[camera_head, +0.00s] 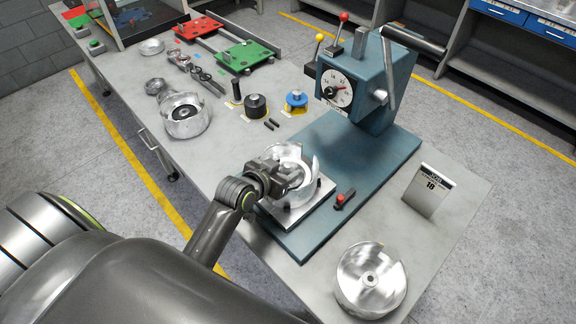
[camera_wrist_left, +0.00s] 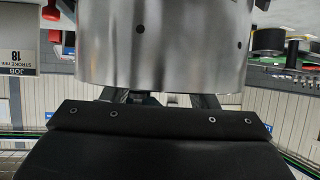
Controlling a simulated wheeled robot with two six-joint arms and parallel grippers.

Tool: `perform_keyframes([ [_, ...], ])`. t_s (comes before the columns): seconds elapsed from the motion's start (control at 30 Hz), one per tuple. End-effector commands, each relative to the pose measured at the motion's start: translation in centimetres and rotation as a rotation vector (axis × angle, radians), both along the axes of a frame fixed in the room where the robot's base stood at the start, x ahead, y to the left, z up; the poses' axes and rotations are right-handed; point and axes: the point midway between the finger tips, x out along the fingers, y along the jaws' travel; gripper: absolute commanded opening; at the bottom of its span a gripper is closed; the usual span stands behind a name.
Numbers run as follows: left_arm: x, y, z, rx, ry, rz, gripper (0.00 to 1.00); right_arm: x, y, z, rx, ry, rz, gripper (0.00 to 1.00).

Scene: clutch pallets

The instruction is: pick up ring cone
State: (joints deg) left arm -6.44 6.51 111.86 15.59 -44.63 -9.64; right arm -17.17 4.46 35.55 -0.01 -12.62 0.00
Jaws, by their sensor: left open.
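A silver, round, open-topped metal part (camera_head: 309,189) sits on the light square plate of the blue press. No label shows which part is the ring cone. My left gripper (camera_head: 291,179) is open at the near left side of this silver part and overlaps it in the head view. In the left wrist view the silver wall (camera_wrist_left: 160,45) with small dark holes fills the upper middle, and the fingers (camera_wrist_left: 160,99) show partly beneath it. The fingertips are hidden, so contact cannot be told. My right gripper is not in view.
The blue press (camera_head: 365,85) with its dial and levers stands behind. A silver disc part (camera_head: 370,282) lies at the front right, near a job card (camera_head: 429,190). Another silver housing (camera_head: 186,118), a black part (camera_head: 256,106) and a blue part (camera_head: 296,100) stand farther back.

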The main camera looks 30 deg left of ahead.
Motion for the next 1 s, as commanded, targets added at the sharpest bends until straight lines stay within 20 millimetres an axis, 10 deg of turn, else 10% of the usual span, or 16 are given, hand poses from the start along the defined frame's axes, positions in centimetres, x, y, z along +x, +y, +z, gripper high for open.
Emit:
perform_keyframes([
  [0.37, 0.62, -0.09, -0.42, 0.000, 0.000, 0.001, 0.53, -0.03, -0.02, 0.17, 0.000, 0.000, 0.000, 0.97],
  [0.73, 0.59, -0.07, -0.44, 0.001, 0.001, 0.001, 0.05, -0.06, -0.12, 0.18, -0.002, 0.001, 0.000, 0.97],
  [1.0, 0.54, -0.05, -0.53, 0.001, 0.004, 0.001, 0.04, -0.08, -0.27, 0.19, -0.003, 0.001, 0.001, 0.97],
])
